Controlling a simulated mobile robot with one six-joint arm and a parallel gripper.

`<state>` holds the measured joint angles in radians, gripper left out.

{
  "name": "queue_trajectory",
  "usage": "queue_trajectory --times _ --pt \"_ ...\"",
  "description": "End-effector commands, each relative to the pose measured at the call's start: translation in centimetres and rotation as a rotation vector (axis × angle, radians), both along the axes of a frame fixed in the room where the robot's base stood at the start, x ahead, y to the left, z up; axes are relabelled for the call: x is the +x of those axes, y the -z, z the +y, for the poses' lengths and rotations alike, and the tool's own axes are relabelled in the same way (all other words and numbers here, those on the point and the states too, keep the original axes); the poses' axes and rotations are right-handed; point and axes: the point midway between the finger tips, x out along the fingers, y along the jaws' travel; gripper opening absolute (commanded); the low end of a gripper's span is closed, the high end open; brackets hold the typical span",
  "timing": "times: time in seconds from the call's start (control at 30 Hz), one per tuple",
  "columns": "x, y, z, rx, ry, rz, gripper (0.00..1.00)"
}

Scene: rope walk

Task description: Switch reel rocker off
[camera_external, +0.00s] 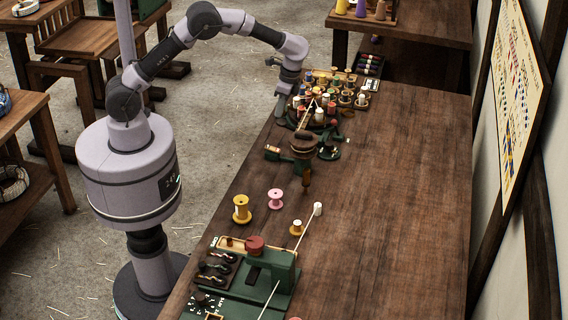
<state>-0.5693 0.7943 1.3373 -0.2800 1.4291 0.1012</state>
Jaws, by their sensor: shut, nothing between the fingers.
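My gripper (281,107) is shut and empty, pointing down by the left edge of the long table, beside the spool rack. A green winding device with a wooden reel (302,143) stands on the table, a little nearer the camera than my gripper. A larger green machine (283,262) with a red knob (254,243) stands at the near end, apart from my gripper.
A rack of many thread spools (335,90) stands close to the right of my gripper. A yellow spool (241,209), a pink spool (276,198) and a white spool (318,208) stand on the table. The right part of the long table (400,200) is clear.

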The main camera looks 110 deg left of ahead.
Motion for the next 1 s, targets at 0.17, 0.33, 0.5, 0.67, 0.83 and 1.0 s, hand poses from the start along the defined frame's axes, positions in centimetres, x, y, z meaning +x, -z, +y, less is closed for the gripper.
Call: queue_trajectory --times 0.17,0.33,0.5,0.67,0.83,1.0 --pt "0.0 0.1 0.0 0.0 0.0 0.0 0.0" --pt "-0.1 0.7 0.0 0.001 0.0 0.0 0.0" --pt "-0.8 3.8 -0.1 0.0 -0.001 0.001 0.0" --pt "-1.6 7.3 -0.1 0.0 -0.001 0.001 0.0" --pt "-2.4 10.7 -0.1 0.0 0.001 0.001 0.0" --pt "-2.9 13.0 -0.1 0.001 0.0 -0.001 0.0"
